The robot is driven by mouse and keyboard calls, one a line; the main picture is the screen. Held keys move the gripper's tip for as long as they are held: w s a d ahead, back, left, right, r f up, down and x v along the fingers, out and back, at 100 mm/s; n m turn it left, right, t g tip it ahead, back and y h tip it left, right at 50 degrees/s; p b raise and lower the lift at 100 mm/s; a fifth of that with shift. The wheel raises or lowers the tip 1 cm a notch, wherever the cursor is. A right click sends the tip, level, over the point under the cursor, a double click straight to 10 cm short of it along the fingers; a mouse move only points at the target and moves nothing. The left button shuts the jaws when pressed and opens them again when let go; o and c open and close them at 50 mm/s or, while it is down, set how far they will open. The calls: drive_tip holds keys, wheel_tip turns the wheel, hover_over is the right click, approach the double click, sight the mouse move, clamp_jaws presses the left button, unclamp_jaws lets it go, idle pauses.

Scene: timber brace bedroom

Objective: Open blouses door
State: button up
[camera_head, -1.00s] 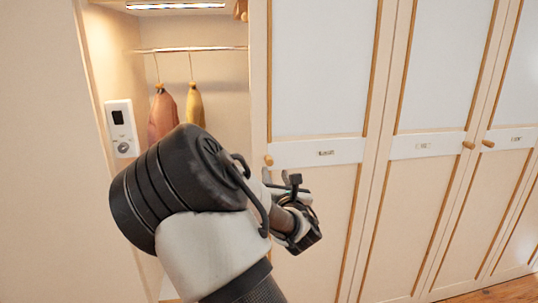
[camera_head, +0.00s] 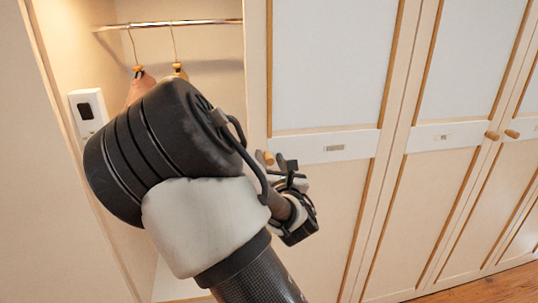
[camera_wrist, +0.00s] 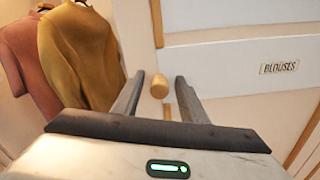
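The blouses door (camera_head: 318,90) is the closest cream panel door, to the right of the open closet bay, and it looks shut. Its label (camera_wrist: 279,68) reads "BLOUSES" in the wrist view. A round wooden knob (camera_wrist: 159,86) sits near the door's left edge; in the head view the knob (camera_head: 268,158) shows just above my gripper (camera_head: 284,168). In the wrist view my gripper (camera_wrist: 157,97) is open, with one finger on each side of the knob. I cannot tell whether either finger touches it. My arm hides the lower part of the open bay.
The open bay at left has a hanging rail (camera_head: 175,25) with a mustard garment (camera_wrist: 80,52) and a rust-coloured garment (camera_wrist: 30,55). A white wall device (camera_head: 88,112) is on its left side. More doors with knobs (camera_head: 492,135) stand to the right, with wooden floor (camera_head: 505,291) below.

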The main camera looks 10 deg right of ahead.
clamp_jaws()
drive_tip(key=shift+s, duration=0.15)
idle(0.4)
